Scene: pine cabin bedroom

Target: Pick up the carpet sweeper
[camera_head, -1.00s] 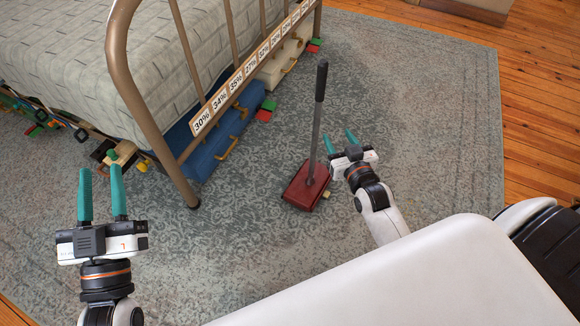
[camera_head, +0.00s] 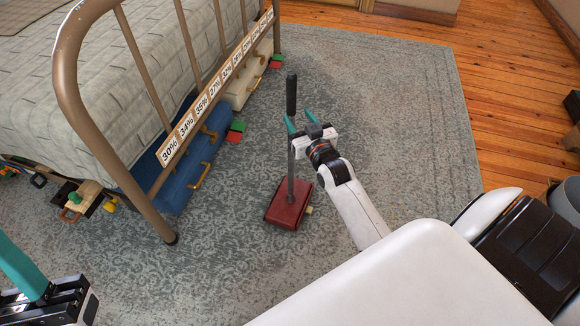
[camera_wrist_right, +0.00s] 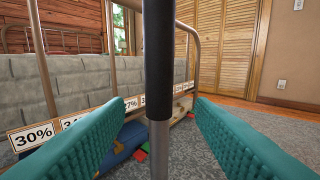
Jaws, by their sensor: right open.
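The carpet sweeper stands upright on the rug, with a red head (camera_head: 288,207), a grey pole (camera_head: 291,165) and a black grip (camera_head: 291,95). My right gripper (camera_head: 300,120) is at the upper pole, just below the black grip. In the right wrist view the grip (camera_wrist_right: 158,60) and pole (camera_wrist_right: 159,150) run vertically between my two teal fingers (camera_wrist_right: 155,118). The fingers are open, with a gap on each side of the pole. My left gripper (camera_head: 30,275) is at the lower left edge, partly cut off, with only one finger showing.
A metal bed frame (camera_head: 118,150) with percentage labels stands at the left. A blue case (camera_head: 195,170), a cream case (camera_head: 245,85) and coloured blocks (camera_head: 236,131) lie under or beside it. Patterned rug (camera_head: 385,110) is clear right of the sweeper.

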